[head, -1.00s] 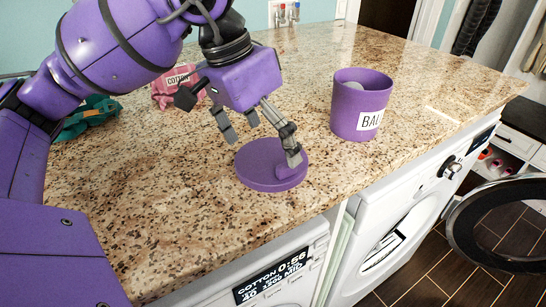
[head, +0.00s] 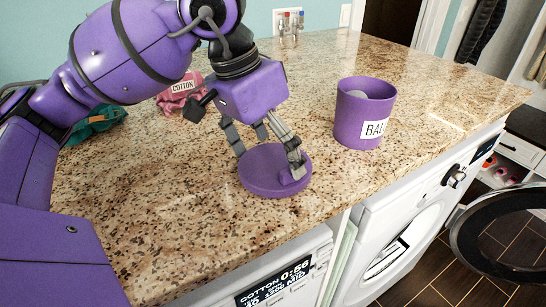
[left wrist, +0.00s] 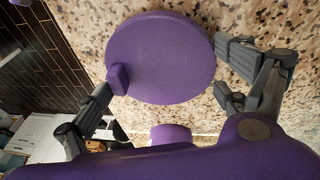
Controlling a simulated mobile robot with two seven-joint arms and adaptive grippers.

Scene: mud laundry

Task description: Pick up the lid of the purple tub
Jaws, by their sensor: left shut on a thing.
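The round purple lid (head: 262,178) lies flat at the counter, left of the purple tub (head: 367,112); I cannot tell whether it is slightly raised. My left gripper (head: 268,156) is over the lid and shut on it across its width. In the left wrist view the lid (left wrist: 160,60) sits between the fingers, one at its small raised tab (left wrist: 117,76) and the others at the opposite edge. The tub stands upright and open, with something pale inside and a partly visible label. My right gripper is not in view.
The speckled counter (head: 200,220) is clear around the lid. A pink cloth item labelled COTTON (head: 180,98) and a teal item (head: 97,120) lie behind my arm. Washing machines stand below the front edge, one with its round door (head: 505,230) open.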

